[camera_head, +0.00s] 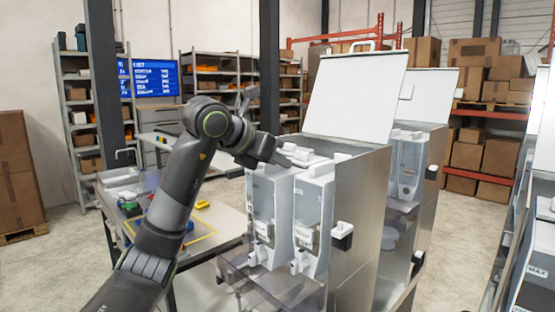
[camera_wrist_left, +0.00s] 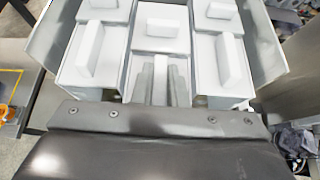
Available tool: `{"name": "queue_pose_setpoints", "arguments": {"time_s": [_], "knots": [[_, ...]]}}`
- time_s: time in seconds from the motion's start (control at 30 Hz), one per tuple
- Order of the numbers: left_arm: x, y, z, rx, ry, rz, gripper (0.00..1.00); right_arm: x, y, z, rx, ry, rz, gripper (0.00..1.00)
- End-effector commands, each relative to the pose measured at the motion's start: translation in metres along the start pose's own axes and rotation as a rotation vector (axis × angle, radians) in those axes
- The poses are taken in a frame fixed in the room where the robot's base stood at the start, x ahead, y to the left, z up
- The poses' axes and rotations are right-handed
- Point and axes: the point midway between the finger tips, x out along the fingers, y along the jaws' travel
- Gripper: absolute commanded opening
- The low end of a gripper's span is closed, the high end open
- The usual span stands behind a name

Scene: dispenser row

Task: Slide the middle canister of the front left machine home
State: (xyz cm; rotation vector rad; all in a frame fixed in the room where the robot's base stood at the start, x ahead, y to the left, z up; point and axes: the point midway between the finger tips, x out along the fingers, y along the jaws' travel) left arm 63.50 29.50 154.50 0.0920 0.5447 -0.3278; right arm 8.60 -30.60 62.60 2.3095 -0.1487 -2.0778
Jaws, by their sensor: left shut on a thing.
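The front left machine (camera_head: 360,215) has a raised white lid and a grey side panel. In the wrist view, three white canisters stand side by side. The middle canister (camera_wrist_left: 162,45) sits nearer to my wrist than the left canister (camera_wrist_left: 93,72) and the right canister (camera_wrist_left: 226,78). My left gripper (camera_wrist_left: 161,82) is shut on the middle canister's front top handle, mostly hidden between the fingers. In the head view, my left gripper (camera_head: 280,157) is above the canister tops. The middle canister (camera_head: 268,205) appears to stand out in front there, beside the right canister (camera_head: 312,220).
A table (camera_head: 210,230) with coloured items stands left of the machine, below my left arm. A second machine (camera_head: 415,165) with a raised lid is behind. More machines (camera_head: 525,245) line the right edge. Shelves and boxes stand at the back.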

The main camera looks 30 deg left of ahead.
Motion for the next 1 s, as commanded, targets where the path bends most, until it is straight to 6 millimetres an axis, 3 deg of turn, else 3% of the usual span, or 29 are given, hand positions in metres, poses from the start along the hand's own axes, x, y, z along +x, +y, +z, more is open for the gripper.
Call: {"name": "queue_pose_setpoints", "arguments": {"time_s": [0.17,0.2,0.37,0.73,0.87,1.0], "knots": [[-0.001,0.000,0.001,0.001,-0.002,0.000,0.00,0.000,0.000,0.000,0.000,0.000,0.000,0.34],[-0.001,0.000,0.001,0.000,-0.002,0.000,0.18,0.000,0.000,0.000,0.000,0.000,0.000,0.34],[0.000,0.000,0.000,0.000,0.000,0.000,0.38,0.000,0.000,0.000,0.000,0.000,0.000,0.34],[-0.005,0.001,-0.002,0.000,0.003,0.001,0.38,0.005,-0.001,0.001,0.000,0.000,0.000,0.34],[-0.024,0.001,-0.003,0.001,-0.001,0.005,0.38,0.017,-0.002,0.002,0.000,0.000,0.000,0.34],[-0.057,0.001,-0.004,0.002,-0.004,0.006,0.38,0.033,-0.003,0.004,0.000,0.000,0.000,0.34]]}}
